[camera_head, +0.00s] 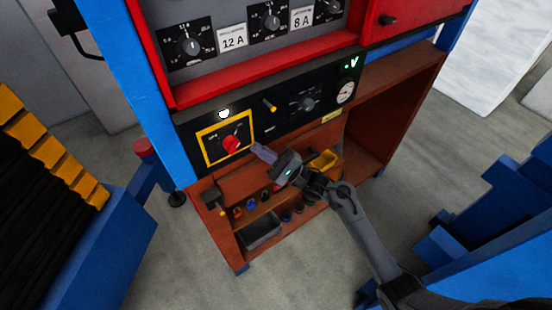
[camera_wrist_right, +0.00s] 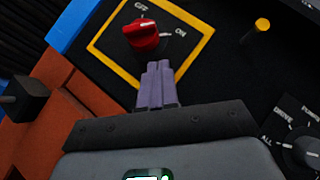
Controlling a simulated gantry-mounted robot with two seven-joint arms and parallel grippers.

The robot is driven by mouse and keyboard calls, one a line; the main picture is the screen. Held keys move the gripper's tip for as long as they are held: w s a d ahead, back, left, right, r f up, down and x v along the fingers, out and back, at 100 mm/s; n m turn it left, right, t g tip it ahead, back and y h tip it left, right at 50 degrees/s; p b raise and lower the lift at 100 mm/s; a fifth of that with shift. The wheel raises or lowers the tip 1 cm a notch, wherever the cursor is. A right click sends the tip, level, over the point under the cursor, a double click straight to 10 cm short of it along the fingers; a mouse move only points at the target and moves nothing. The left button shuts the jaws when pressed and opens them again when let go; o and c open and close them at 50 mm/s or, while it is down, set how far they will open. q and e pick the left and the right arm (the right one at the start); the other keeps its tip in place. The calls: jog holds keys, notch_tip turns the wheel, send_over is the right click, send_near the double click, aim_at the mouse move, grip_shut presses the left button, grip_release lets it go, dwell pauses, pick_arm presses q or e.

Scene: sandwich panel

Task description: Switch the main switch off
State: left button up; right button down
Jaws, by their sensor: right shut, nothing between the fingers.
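The main switch is a red rotary knob (camera_head: 231,143) inside a yellow square frame on the black panel. It also shows in the right wrist view (camera_wrist_right: 143,36), with OFF and ON labels beside it. Its pale pointer mark faces the ON label. My right gripper (camera_head: 262,151) is shut and empty, its purple fingers pressed together. In the right wrist view the fingertips (camera_wrist_right: 158,68) are just below the knob, over the frame's lower area, apart from the knob in the picture. My left gripper is not in view.
A white lamp (camera_head: 224,114) glows above the switch frame. A yellow toggle (camera_head: 270,105), a black dial (camera_head: 306,104) and a round gauge (camera_head: 345,92) sit to the right. Below is an open brown shelf (camera_head: 400,95); a red panel edge (camera_head: 270,70) runs above.

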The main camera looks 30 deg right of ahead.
aim_at(232, 145)
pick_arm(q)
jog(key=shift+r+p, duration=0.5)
pick_arm(e)
jog(key=shift+a+r, duration=1.35)
jog(key=shift+r, duration=0.05)
